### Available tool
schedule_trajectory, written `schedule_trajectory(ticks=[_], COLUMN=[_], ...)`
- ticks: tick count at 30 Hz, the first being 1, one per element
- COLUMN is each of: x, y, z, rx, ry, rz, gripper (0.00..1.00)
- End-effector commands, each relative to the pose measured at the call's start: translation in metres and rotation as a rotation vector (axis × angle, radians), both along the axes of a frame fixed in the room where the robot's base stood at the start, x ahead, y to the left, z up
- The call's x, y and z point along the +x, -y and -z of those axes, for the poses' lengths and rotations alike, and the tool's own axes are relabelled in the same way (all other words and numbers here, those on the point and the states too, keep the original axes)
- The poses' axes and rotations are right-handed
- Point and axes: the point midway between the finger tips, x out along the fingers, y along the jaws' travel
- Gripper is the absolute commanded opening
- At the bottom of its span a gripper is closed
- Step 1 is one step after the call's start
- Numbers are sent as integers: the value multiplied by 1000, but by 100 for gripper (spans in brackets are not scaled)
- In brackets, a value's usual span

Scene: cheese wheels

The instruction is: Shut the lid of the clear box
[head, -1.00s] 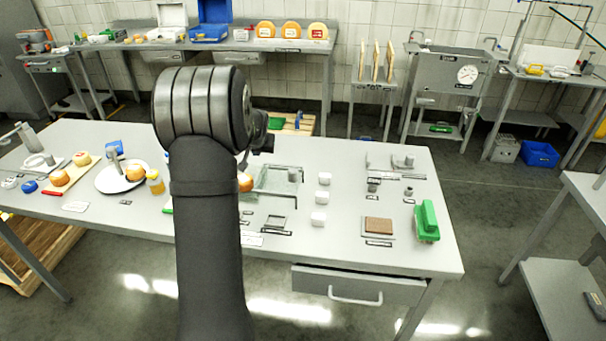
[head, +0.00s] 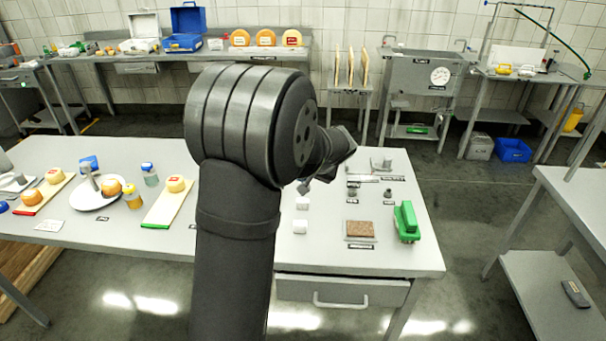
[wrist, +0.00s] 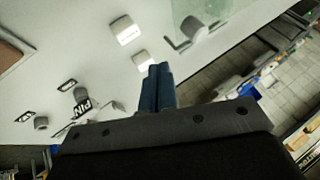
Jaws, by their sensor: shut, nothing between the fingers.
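My gripper (wrist: 158,88) is shut and empty, its two dark blue fingers together above the grey table. In the wrist view a see-through, pale green panel (wrist: 187,9) shows at the top edge, with a grey knob-like piece (wrist: 194,29) by it. It looks like part of the clear box, cut off by the frame. The fingers are apart from it. In the head view my arm hides the box, and I cannot tell how its lid stands.
White blocks (head: 299,227) stand on the table (head: 415,258). A brown block on a plate (head: 360,230) and a green-handled object (head: 406,222) lie to the right. A board with a cheese (head: 168,203) is left of my arm. The table's front middle is clear.

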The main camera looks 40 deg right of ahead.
Motion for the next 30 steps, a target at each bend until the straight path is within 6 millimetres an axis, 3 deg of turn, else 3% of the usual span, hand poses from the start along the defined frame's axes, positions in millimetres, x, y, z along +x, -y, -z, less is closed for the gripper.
schedule_trajectory(ticks=[8, 15, 30], x=[37, 64, 71], y=[2, -15, -20], z=[49, 49, 48], rx=[1, -1, -1], ry=[-2, -1, -1], rz=[-2, -3, 0], gripper=[0, 0, 0])
